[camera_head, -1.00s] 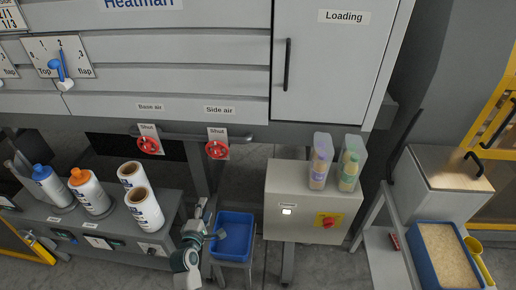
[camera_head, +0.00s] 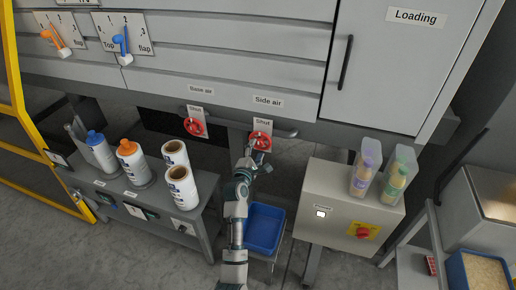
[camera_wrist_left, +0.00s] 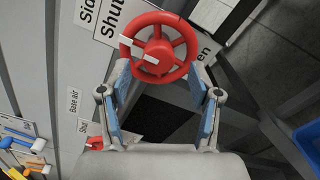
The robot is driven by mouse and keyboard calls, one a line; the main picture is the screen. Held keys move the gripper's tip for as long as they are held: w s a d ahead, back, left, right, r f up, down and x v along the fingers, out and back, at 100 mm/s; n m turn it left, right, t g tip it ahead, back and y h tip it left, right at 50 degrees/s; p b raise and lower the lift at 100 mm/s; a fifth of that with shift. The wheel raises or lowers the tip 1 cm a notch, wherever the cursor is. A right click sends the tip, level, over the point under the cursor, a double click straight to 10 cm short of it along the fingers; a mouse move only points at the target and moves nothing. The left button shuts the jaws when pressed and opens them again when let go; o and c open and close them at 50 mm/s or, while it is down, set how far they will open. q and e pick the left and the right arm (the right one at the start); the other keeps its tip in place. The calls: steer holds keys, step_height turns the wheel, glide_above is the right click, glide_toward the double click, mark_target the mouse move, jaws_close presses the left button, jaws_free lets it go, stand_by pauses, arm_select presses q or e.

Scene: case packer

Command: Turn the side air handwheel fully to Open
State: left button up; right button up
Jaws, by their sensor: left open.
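The red side air handwheel (camera_head: 260,141) is mounted under the "Side air" label, with a "Shut" plate behind it. In the left wrist view the handwheel (camera_wrist_left: 158,47) shows its spokes and a white pointer bar aimed toward the "Shut" lettering; part of an "Open" label shows at its right. My left gripper (camera_head: 256,150) is at the wheel's lower side in the head view. In the wrist view the left gripper (camera_wrist_left: 160,80) is open, its blue-padded fingers on either side of the wheel's lower rim. I cannot tell whether they touch it. The right gripper is not in view.
The red base air handwheel (camera_head: 194,127) is to the left of the side air one. A grey control box (camera_head: 335,205) with bottles on top stands to the right. A blue bin (camera_head: 265,228) is below. A shelf with rolls and bottles (camera_head: 150,205) is at left.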

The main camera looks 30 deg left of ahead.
arm_select(q)
steer(key=shift+x, duration=1.1)
steer(key=shift+a, duration=0.1)
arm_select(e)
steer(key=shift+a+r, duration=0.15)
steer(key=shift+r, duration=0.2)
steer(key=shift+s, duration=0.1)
